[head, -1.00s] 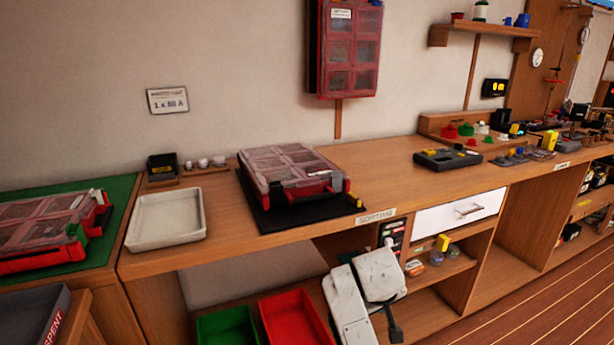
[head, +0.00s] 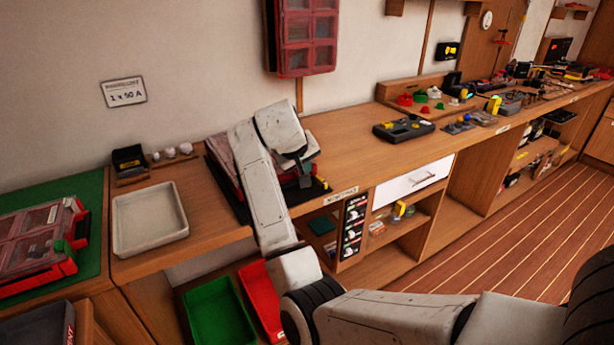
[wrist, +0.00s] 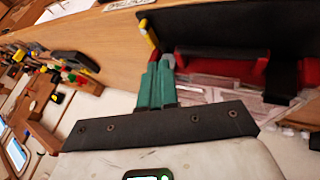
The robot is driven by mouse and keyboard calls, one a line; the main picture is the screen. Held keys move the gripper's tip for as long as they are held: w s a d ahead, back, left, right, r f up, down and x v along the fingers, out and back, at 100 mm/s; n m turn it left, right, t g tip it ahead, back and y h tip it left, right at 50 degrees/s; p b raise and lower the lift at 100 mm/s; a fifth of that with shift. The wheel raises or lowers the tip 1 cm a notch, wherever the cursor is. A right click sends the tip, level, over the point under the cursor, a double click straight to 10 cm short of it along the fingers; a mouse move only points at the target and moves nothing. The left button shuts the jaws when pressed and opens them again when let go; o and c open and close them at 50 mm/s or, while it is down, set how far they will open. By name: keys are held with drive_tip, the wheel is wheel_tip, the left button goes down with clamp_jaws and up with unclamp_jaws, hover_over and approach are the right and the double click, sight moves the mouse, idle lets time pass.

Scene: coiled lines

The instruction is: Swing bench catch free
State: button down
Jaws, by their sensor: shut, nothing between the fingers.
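A red case (wrist: 215,65) with a clear lid lies on a black mat (wrist: 200,28) on the wooden bench. A small yellow upright piece (wrist: 147,32), which looks like the bench catch, stands at the mat's corner; in the head view the yellow piece (head: 323,184) shows by the bench's front edge. My gripper (wrist: 160,64) is shut and empty, its teal fingers close to the case's end and just short of the yellow piece. Whether they touch anything I cannot tell. In the head view my arm hides most of the case.
A white tray (head: 180,219) and a second red case (head: 38,250) on a green mat stand to the left. Green (head: 216,309) and red (head: 251,284) bins lie below. The bench right of the mat is clear up to a grey-black tray (head: 403,130).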

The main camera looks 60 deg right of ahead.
sight(321, 182)
drive_tip(key=shift+f, duration=0.1)
drive_tip(key=x, duration=1)
drive_tip(key=shift+p, duration=0.3)
